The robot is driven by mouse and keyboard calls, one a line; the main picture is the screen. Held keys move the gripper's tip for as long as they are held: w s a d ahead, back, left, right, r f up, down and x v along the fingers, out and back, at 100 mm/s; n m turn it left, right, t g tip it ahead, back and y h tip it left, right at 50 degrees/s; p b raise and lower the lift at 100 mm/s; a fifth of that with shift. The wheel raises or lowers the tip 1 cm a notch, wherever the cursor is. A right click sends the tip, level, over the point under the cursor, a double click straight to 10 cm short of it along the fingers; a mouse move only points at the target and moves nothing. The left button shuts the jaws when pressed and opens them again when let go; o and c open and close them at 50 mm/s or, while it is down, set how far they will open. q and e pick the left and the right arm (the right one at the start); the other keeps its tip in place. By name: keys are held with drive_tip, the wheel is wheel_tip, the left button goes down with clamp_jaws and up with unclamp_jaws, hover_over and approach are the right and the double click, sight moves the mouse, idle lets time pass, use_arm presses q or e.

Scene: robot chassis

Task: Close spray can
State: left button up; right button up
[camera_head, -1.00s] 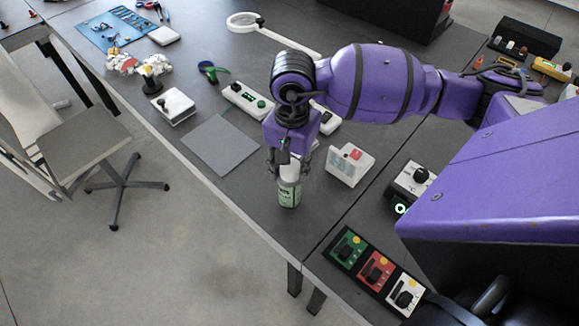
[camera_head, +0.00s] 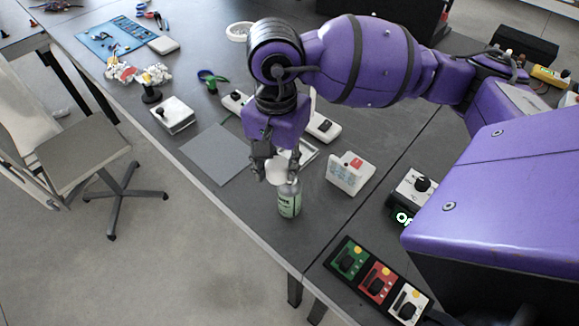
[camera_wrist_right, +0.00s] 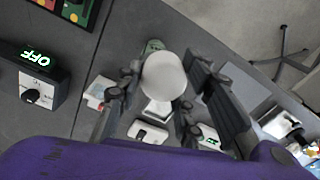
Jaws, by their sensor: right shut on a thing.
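The spray can (camera_head: 289,200), with a pale green label, stands upright on the dark table near its front edge. My right gripper (camera_head: 275,174) is at its top, shut on the white cap (camera_head: 279,170). In the head view the cap sits at the can's upper left; I cannot tell whether they touch. In the right wrist view the round white cap (camera_wrist_right: 163,75) lies between the fingers of my right gripper (camera_wrist_right: 165,93), and a bit of the green can (camera_wrist_right: 153,45) shows behind it. My left gripper is not in view.
A white device with a red button (camera_head: 350,172) stands right of the can. A controller reading OFF (camera_head: 412,190) and a panel of green, red and white switches (camera_head: 376,280) are farther right. A grey mat (camera_head: 218,154) lies left, with bare table between.

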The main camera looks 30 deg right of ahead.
use_arm(q)
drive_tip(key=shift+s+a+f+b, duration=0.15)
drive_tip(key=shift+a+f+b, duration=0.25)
drive_tip(key=shift+b, duration=0.1)
use_arm(e)
drive_tip(key=s+a+r, duration=0.3)
drive_tip(key=a+r, duration=0.2)
drive_tip(key=a, duration=0.5)
drive_tip(key=shift+r, duration=0.35)
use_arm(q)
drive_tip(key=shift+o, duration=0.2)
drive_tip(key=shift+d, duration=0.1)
